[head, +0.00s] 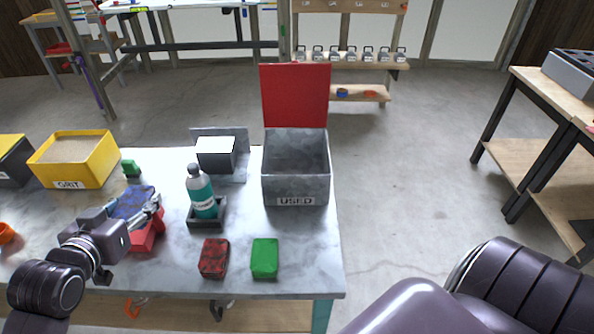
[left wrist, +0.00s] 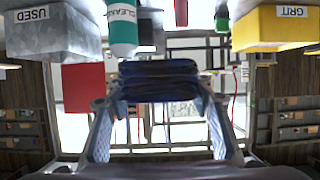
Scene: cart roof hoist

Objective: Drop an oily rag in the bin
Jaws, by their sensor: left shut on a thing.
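A blue rag (head: 133,203) with dark blotches is pinched in my left gripper (head: 148,212), at the left part of the table. The folded rag (left wrist: 160,80) spans between both fingers in the left wrist view. The grey metal bin (head: 296,187) labelled USED stands at the table's right end, with its red lid (head: 296,95) raised and the inside in view. The gripper is well to the left of the bin. A red rag (head: 214,257) with dark blotches and a plain green rag (head: 264,257) lie at the front edge. My right gripper is out of view.
A red tray (head: 149,238) is partly hidden beneath my left gripper. A teal cleaner bottle (head: 203,195) stands in a dark holder between gripper and bin. A white-topped block (head: 216,155) stands behind it. A yellow GRIT box (head: 75,165) is at the left.

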